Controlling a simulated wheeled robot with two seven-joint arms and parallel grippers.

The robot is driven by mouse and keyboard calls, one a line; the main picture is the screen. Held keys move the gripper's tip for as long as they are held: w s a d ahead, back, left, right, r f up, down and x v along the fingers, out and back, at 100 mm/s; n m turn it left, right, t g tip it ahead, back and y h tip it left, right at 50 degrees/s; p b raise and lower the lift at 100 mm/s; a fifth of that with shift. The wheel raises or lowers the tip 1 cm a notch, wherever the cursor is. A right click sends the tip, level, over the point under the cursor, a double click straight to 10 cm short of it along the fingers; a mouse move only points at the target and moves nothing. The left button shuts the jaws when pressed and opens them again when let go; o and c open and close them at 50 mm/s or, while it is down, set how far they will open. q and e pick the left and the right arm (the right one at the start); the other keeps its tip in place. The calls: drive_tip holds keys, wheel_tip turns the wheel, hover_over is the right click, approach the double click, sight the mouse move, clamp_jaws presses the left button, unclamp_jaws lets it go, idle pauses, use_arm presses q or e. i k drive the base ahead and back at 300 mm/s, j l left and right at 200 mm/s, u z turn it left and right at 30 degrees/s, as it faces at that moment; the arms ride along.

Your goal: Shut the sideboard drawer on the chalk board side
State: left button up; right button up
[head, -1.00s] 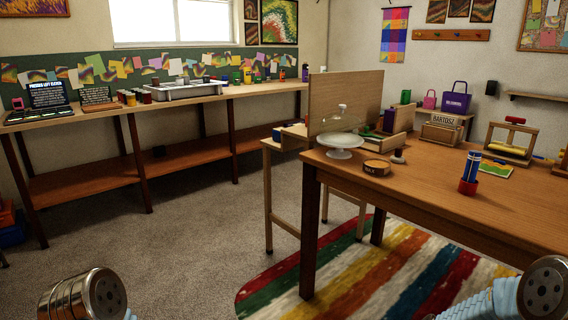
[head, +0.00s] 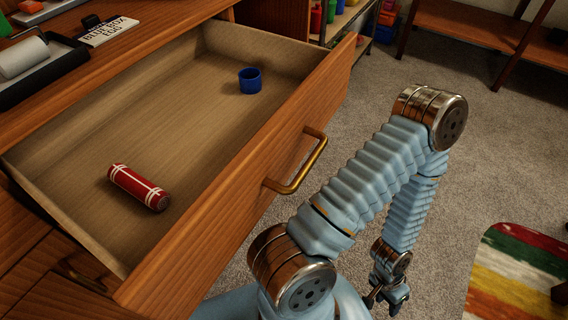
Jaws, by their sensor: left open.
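A wooden sideboard drawer (head: 262,149) stands pulled well out, with a brass bar handle (head: 308,164) on its front. A small blue cup (head: 250,81) and a red roll with white bands (head: 138,187) lie inside it, well apart. My left gripper (head: 384,300) hangs low over the carpet to the right of the drawer front. It is open, small in view and apart from the handle, with nothing seen in it. My left arm bends up and over in front of the drawer. My right gripper is not in view. No chalk board shows now.
The sideboard top carries a label plate reading "BLUE BOX EGG" (head: 107,32) and a dark tray with a white roller (head: 24,57). A shelf with coloured containers (head: 340,22) stands behind.

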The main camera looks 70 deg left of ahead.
sight(180, 118)
drive_tip(key=l+u, duration=0.45)
drive_tip(key=k+l+u, duration=0.2)
drive_tip(key=l+u, duration=0.3)
drive_tip(key=k+l+u, duration=0.2)
drive_tip(key=u, duration=0.25)
drive_tip(key=k+l+u, duration=0.3)
drive_tip(key=u, duration=0.2)
drive_tip(key=k+l+u, duration=0.3)
drive_tip(key=u, duration=0.15)
drive_tip(key=i+u, duration=0.45)
drive_tip(key=i, duration=0.55)
